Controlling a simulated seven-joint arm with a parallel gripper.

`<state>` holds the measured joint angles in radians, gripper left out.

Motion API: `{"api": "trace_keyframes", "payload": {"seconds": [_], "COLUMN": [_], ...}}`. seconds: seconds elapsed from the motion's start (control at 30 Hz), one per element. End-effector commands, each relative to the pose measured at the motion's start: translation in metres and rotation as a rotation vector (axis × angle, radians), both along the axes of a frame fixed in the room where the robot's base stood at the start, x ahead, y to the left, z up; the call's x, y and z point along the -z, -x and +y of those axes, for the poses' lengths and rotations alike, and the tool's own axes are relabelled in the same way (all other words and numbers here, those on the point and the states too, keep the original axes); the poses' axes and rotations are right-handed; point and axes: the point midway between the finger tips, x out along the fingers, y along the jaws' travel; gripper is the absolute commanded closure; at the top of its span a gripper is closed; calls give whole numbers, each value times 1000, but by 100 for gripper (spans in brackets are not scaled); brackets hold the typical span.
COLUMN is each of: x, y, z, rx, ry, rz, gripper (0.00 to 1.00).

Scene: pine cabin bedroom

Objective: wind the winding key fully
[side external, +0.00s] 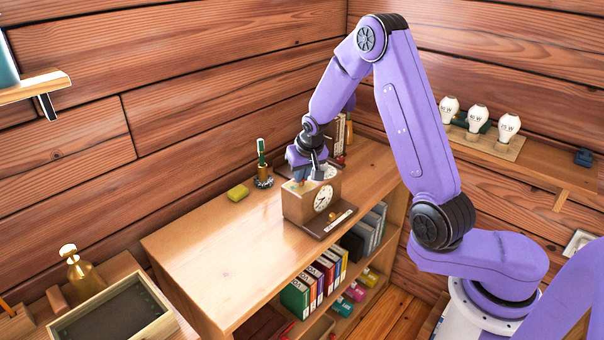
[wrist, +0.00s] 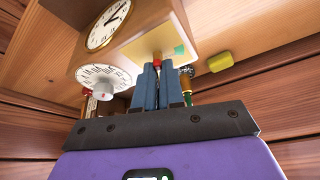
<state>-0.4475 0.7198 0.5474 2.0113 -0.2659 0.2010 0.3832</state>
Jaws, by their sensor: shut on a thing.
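A wooden mantel clock (side external: 310,205) with a round white face stands on the shelf top; in the wrist view its body (wrist: 150,25) fills the upper middle. My gripper (wrist: 158,70) reaches the clock's top from above, and its two blue-grey fingers are nearly together. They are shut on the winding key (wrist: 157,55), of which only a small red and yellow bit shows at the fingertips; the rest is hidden. In the side view my gripper (side external: 306,178) covers the key. How far the key is turned cannot be told.
A white graduated dial (wrist: 104,78) with a knob sits close beside the fingers. A yellow block (side external: 238,192) and a pot with a green-handled tool (side external: 263,178) stand left of the clock. The shelf's front left top (side external: 215,255) is clear.

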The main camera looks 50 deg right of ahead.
Motion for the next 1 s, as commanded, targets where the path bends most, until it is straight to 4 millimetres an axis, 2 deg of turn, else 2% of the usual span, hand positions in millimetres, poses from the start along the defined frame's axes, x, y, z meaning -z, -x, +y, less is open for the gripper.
{"api": "trace_keyframes", "payload": {"seconds": [0.47,1.0], "x": [-1,0], "y": [-3,-6], "z": [3,4], "rx": [320,832], "ry": [1,-1], "rz": [-4,-4], "gripper": [100,100]}}
